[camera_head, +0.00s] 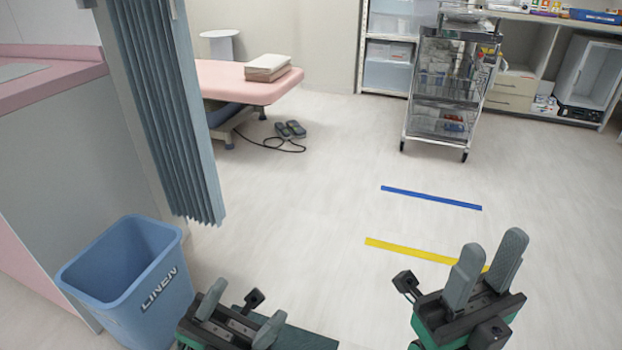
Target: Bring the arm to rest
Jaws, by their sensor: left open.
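My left gripper (240,312) is low in the head view, just right of the blue linen bin. Its two grey fingers stand apart with nothing between them. My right gripper (487,262) is at the lower right, with its fingers pointing up and away. A gap shows between its fingers, and they hold nothing. Its fingers overlap the right end of the yellow floor strip in the picture. Most of both arms is outside the view.
The blue bin (140,285) marked LINEN stands at the lower left beside a blue-grey curtain (165,110). A pink treatment bed (235,82) and a wire cart (440,95) stand farther back. The middle floor is open, with blue (430,197) and yellow (410,250) strips.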

